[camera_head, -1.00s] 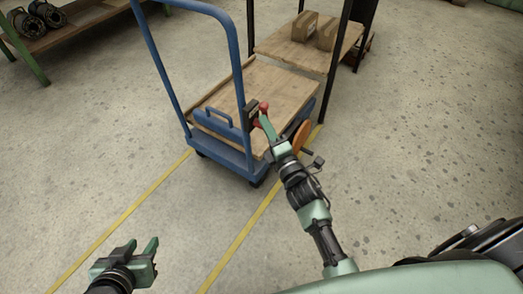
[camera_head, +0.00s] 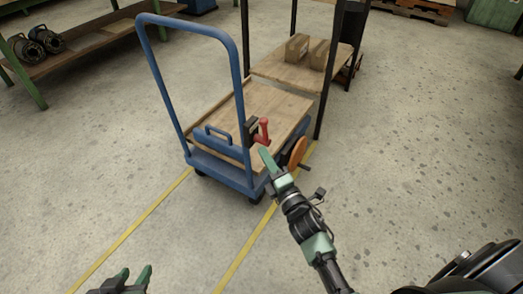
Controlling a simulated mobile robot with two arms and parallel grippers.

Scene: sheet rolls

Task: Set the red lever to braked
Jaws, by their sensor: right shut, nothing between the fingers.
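My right gripper (camera_head: 265,154) is shut and empty. Its fingertips are just below the lever in the picture; whether they touch it I cannot tell. Any markings for the lever's positions are too small to see. My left gripper (camera_head: 134,275) is at the bottom left edge, open and empty, far from the trolley and partly cut off.
The trolley has a wooden deck (camera_head: 280,105) and a tall blue handle (camera_head: 165,75). An orange disc (camera_head: 298,150) is beside my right gripper. A shelf with cardboard boxes (camera_head: 297,50) stands behind. Yellow lines (camera_head: 130,232) mark the floor. Open floor lies to the right.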

